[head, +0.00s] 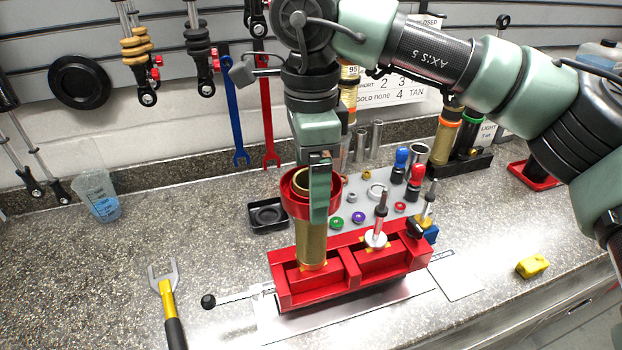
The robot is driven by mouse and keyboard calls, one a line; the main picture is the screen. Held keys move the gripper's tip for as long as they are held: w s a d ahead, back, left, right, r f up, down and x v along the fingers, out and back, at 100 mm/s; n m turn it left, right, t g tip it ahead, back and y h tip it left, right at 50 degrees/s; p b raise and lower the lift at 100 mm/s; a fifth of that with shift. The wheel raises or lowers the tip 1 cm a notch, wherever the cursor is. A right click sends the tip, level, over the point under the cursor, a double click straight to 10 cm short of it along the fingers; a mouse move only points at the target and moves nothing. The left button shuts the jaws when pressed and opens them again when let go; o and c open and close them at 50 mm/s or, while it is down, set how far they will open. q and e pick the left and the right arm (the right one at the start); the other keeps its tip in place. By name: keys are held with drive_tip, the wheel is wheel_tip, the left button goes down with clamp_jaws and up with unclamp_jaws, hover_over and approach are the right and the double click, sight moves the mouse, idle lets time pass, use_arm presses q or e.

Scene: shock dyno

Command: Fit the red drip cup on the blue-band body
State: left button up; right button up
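The red drip cup (289,188) is a wide red ring around the upper end of a gold body (312,246). The body stands upright in the left bay of the red fixture (310,295). No blue band shows on its visible part. My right gripper (319,200) points down at the cup's right front side, with a green finger overlapping the cup and the body's top. The other finger is hidden, so its grip on the cup is unclear. Whether the cup is fully seated is also hidden. My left gripper is not in view.
A shaft with a white disc (375,239) stands in the fixture's right bay. Behind lies a grey mat (345,200) with small rings and bottles. A black tray (268,215), yellow-handled wrench (165,290) and yellow block (532,265) lie around. The left counter is mostly clear.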

drive_tip(key=o, duration=1.3)
wheel_tip(320, 180, up, 8)
drive_tip(key=shift+f+b, duration=0.15)
drive_tip(key=shift+b, duration=0.55)
